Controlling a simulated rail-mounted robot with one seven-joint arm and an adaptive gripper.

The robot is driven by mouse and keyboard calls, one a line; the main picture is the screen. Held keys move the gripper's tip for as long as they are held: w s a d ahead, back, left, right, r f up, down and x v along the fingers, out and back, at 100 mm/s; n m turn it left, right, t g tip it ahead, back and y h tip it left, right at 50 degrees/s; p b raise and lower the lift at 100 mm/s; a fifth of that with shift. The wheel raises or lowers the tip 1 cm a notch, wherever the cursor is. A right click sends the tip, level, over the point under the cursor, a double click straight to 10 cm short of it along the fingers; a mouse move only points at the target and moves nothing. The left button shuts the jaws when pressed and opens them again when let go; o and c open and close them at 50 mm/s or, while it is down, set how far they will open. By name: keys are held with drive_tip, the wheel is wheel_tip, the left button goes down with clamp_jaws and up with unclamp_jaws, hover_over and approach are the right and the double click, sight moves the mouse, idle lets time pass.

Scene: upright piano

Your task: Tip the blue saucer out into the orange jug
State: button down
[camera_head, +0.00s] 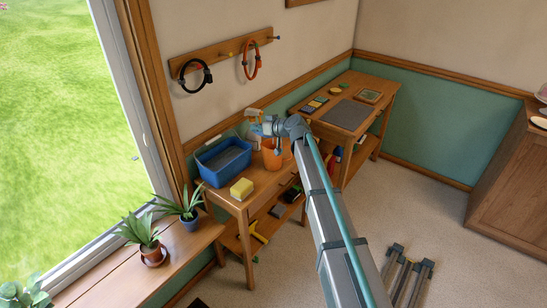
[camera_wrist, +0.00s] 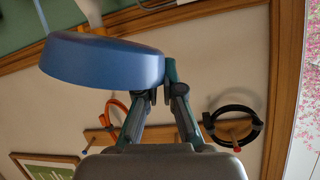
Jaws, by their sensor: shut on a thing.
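My gripper (camera_head: 277,126) is shut on the blue saucer. In the wrist view the saucer (camera_wrist: 102,62) fills the upper left, and my gripper's fingers (camera_wrist: 164,80) meet its right edge. I see its outer side there; what it holds is hidden. In the head view the saucer is small and partly hidden by my gripper. The orange jug (camera_head: 271,160) stands on the wooden bench just below my gripper, partly covered by my arm. I cannot tell the exact tilt of the saucer.
A blue tub (camera_head: 224,163) and a yellow sponge (camera_head: 241,189) are left of the jug. A spray bottle (camera_head: 254,115) stands behind it. A rack (camera_head: 222,52) with hanging cable loops is on the wall. A second bench (camera_head: 361,87) adjoins at right.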

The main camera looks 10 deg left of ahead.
idle(0.4)
drive_tip(key=shift+w+d+r+m, duration=0.15)
drive_tip(key=shift+w+r+m, duration=0.05)
drive_tip(key=shift+r+m, duration=0.15)
drive_tip(key=shift+b, duration=0.65)
idle(0.5)
drive_tip(key=shift+w+d+r, duration=0.1)
drive_tip(key=shift+r, duration=0.2)
drive_tip(key=shift+b, duration=0.6)
idle(0.4)
drive_tip(key=shift+f, duration=0.1)
